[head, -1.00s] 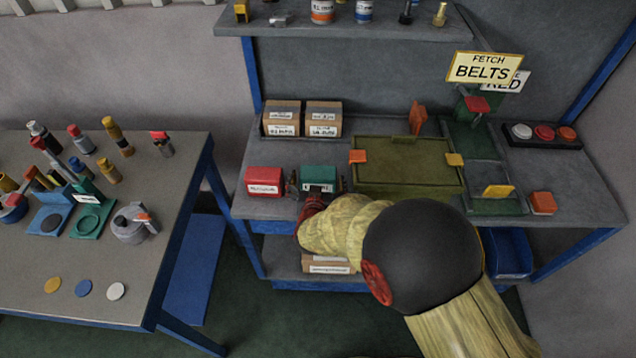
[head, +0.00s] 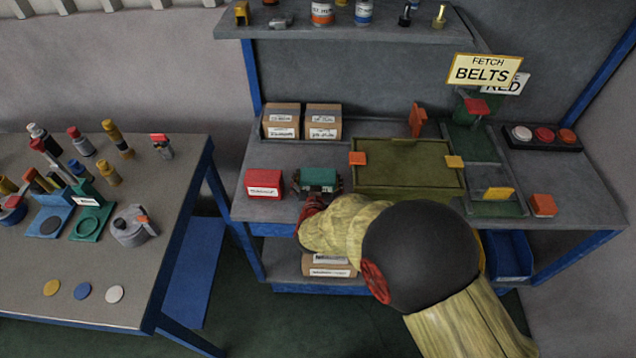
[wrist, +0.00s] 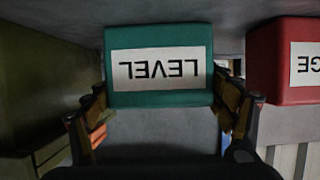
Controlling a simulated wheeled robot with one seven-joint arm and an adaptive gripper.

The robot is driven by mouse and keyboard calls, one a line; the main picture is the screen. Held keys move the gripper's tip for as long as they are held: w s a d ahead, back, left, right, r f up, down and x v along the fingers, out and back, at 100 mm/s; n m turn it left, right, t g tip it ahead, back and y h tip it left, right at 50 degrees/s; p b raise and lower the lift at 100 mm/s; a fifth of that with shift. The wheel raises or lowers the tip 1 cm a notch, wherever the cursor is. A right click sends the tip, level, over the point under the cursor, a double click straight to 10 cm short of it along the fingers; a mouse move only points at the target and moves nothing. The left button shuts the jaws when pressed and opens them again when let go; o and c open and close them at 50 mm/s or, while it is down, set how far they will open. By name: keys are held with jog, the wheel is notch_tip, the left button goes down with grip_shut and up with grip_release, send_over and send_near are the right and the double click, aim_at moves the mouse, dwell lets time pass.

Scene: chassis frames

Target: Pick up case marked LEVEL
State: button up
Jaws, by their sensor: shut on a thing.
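The green case (head: 318,178) is at the front of the grey bench in the head view. In the wrist view the green case (wrist: 160,42) shows a white label reading LEVEL, upside down. My gripper (wrist: 162,105) has one finger on each side of the case and is shut on it. In the head view my gripper (head: 318,192) is partly hidden by my arm. I cannot tell whether the case touches the bench.
A red case (head: 264,184) stands close on the left; in the wrist view the red case (wrist: 284,60) is on the right. An olive tray (head: 408,190) is just right of the green case. Cardboard boxes (head: 281,121) stand behind.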

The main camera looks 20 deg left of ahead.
jog(key=c, duration=0.5)
